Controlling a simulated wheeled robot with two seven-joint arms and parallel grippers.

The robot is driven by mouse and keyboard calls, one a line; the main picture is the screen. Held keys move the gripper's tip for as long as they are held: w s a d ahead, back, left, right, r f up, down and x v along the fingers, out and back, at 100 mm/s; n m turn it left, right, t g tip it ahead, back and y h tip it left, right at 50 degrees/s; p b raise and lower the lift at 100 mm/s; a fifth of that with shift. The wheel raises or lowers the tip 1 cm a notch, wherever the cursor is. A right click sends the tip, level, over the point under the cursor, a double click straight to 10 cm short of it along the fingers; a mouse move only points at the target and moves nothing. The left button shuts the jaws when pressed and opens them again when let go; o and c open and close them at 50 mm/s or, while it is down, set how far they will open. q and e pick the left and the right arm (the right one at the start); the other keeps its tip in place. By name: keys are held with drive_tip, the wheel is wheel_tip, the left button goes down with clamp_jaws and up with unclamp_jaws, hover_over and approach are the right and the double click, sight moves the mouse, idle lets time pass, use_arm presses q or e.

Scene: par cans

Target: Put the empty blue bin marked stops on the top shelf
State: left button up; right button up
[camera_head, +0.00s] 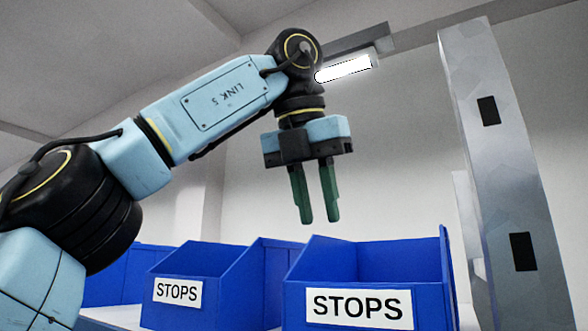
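Two blue bins with white STOPS labels stand side by side: a nearer one (296,305) at bottom centre right and another (210,290) to its left. I look up at them from low in front, so most of their inside is hidden and I cannot tell if either is empty. My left gripper (320,221) hangs down from the upper left, its two green fingers apart with nothing between them. In the picture its tips are just above the nearer bin's back part, not visibly touching it. My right gripper is out of view.
More blue bin sides (105,275) show at the left behind my arm. A white shelf surface (118,317) shows under the bins. A grey metal upright (508,180) with dark slots stands close at the right. A lit lamp (345,69) hangs behind my wrist.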

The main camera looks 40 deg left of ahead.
use_arm(q)
drive_tip(key=shift+v, duration=1.75)
drive_tip(key=shift+s+r, duration=0.2)
drive_tip(key=shift+r, duration=0.15)
